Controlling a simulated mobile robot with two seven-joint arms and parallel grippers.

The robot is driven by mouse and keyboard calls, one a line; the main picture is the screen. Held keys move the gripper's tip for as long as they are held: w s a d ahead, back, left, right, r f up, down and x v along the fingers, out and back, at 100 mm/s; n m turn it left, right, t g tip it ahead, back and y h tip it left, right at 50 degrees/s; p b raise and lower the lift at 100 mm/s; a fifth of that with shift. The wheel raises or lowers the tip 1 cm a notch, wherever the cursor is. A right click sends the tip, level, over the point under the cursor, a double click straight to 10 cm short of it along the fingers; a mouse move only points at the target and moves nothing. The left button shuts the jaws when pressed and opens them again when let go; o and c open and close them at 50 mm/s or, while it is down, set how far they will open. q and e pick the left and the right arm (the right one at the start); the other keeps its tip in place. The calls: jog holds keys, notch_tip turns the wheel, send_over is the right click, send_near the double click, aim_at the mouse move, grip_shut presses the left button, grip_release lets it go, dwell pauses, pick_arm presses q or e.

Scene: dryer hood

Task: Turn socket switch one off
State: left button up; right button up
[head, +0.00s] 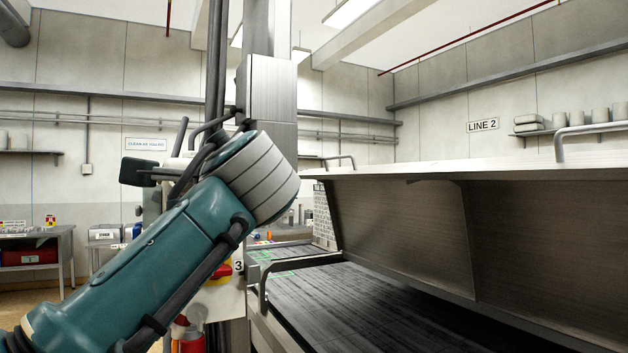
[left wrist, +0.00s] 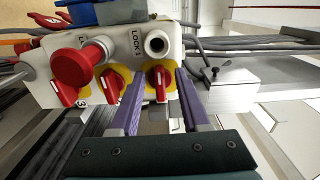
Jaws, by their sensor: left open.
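In the left wrist view a pale switch box (left wrist: 125,46) carries red rotary switches on yellow plates. My left gripper (left wrist: 158,75) is open, its purple fingers on either side of the rightmost red switch (left wrist: 159,78), below a round metal lock marked LOCK 1. That switch's handle points roughly up and down in the picture; its number is not visible, and I cannot tell if a finger touches it. The middle switch (left wrist: 111,85) and the left switch (left wrist: 65,91), near a "3", stand left of it. In the head view my left arm hides the gripper and most of the box.
A large red knob (left wrist: 82,68) sticks out beside the left finger. A small grey box (left wrist: 231,90) with cables is close on the right. In the head view, a steel hood (head: 400,220) overhangs a dark conveyor belt (head: 350,305) to the right of my arm.

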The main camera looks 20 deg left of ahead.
pick_arm(q)
jog(key=b+v, duration=0.4)
jog(key=v, duration=0.5)
jog(key=shift+s+d, duration=0.2)
jog(key=shift+s, duration=0.05)
